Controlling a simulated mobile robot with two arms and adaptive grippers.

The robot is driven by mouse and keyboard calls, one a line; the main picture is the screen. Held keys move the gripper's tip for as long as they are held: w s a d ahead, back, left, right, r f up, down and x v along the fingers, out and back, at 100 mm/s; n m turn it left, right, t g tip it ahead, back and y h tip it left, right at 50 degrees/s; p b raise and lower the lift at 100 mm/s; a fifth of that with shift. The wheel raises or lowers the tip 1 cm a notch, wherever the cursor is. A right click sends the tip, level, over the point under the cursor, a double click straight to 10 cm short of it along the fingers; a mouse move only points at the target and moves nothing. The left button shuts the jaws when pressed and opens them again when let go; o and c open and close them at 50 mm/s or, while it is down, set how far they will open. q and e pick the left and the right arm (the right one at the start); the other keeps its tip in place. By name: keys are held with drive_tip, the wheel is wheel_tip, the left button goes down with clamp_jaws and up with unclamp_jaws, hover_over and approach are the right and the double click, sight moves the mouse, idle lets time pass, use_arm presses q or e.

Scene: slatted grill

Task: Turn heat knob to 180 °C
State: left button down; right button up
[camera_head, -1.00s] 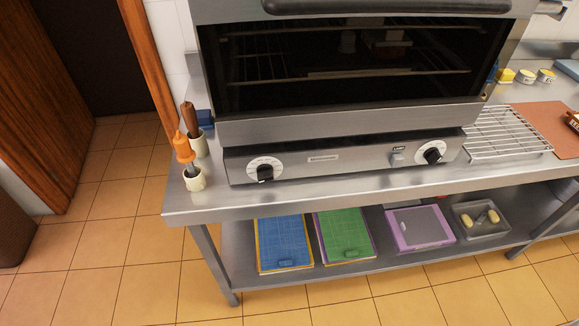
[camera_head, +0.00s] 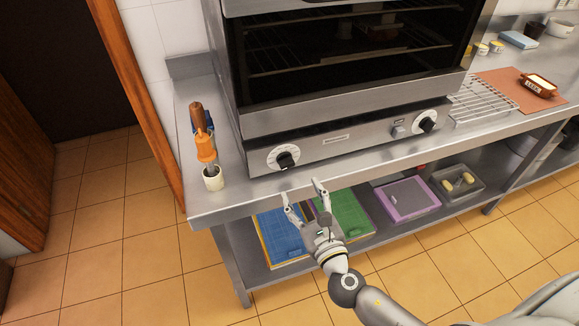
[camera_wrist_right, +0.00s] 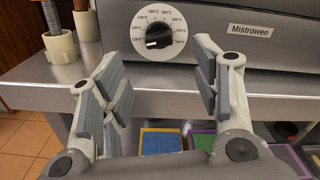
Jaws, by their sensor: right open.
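The oven's control panel (camera_head: 340,138) has two black knobs on white dials. The left knob (camera_head: 286,160) has a dial with temperature marks in °C, and it also shows in the right wrist view (camera_wrist_right: 158,37). There its pointer is turned to the left, close to the OFF mark. The right knob (camera_head: 427,124) sits at the panel's other end. My right gripper (camera_head: 304,190) is open and empty, in front of the counter edge and below the left knob, apart from it. In the right wrist view the knob appears between and beyond the open fingers (camera_wrist_right: 160,85). My left gripper is not in view.
Pots with orange- and brown-handled tools (camera_head: 213,178) stand left of the oven. A wire rack (camera_head: 482,100) lies to its right. The counter's front edge (camera_head: 380,159) lies between gripper and panel. Coloured boards (camera_head: 345,215) lie on the shelf below.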

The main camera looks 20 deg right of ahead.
sight(288, 167)
drive_tip(key=w, duration=0.3)
drive_tip(key=w+p, duration=0.1)
drive_tip(key=w, duration=0.5)
drive_tip(key=shift+w+a, duration=0.1)
drive_tip(key=shift+a, duration=0.2)
drive_tip(key=shift+w+p, duration=0.3)
drive_tip(key=shift+w, duration=0.25)
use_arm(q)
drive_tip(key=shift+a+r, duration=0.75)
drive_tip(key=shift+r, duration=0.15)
use_arm(e)
drive_tip(key=shift+c, duration=0.6)
drive_tip(key=c, duration=0.9)
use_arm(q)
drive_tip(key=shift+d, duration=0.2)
use_arm(e)
drive_tip(key=shift+f, duration=0.1)
